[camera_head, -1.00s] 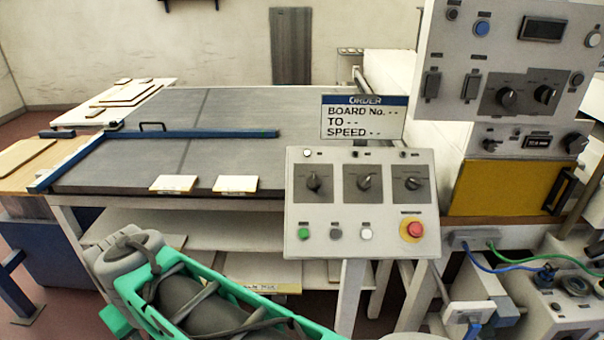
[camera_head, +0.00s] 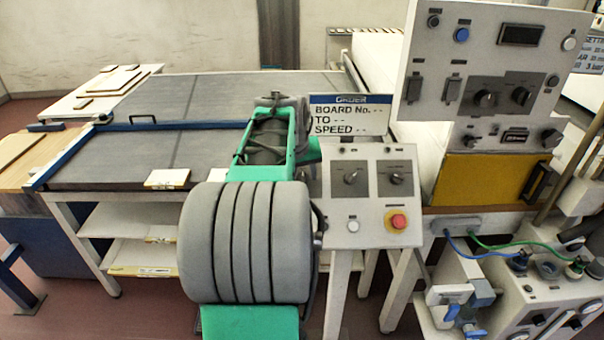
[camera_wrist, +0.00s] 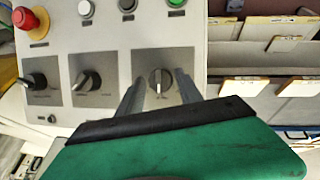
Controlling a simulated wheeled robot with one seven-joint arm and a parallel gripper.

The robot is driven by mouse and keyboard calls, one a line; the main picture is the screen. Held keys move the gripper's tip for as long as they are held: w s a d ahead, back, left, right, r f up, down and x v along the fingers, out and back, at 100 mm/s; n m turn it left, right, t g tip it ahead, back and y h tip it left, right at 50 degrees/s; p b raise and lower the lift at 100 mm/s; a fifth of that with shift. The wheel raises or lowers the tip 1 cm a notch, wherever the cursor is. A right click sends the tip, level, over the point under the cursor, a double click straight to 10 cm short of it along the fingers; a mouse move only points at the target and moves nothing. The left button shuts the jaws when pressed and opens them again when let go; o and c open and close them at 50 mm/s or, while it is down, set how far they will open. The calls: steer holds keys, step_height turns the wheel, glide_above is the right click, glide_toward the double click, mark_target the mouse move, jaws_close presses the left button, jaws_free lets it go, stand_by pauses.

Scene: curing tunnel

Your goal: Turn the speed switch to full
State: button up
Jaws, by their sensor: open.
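The sloped control panel (camera_head: 372,232) stands at centre in the head view, with two rotary knobs showing, a middle one (camera_head: 350,177) and a right one (camera_head: 396,179). My arm hides its left part. The wrist view shows the panel upside down with three black-and-grey knobs in a row: one under my gripper (camera_wrist: 160,80), a middle one (camera_wrist: 87,80) and one at the left (camera_wrist: 38,80). My gripper is open, with a finger on either side of the right-hand knob in that view. I cannot tell whether they touch it. The knob labels are too small to read.
A red stop button (camera_head: 398,221) and a white button (camera_head: 353,225) sit below the knobs. An order sign (camera_head: 348,115) stands behind the panel. A taller grey panel (camera_head: 495,50) with more knobs is at right. A dark table (camera_head: 150,150) lies at left.

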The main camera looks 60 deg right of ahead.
steer(key=shift+d+f, duration=0.15)
steer(key=shift+f, duration=0.15)
steer(key=shift+c, duration=0.3)
jaws_close()
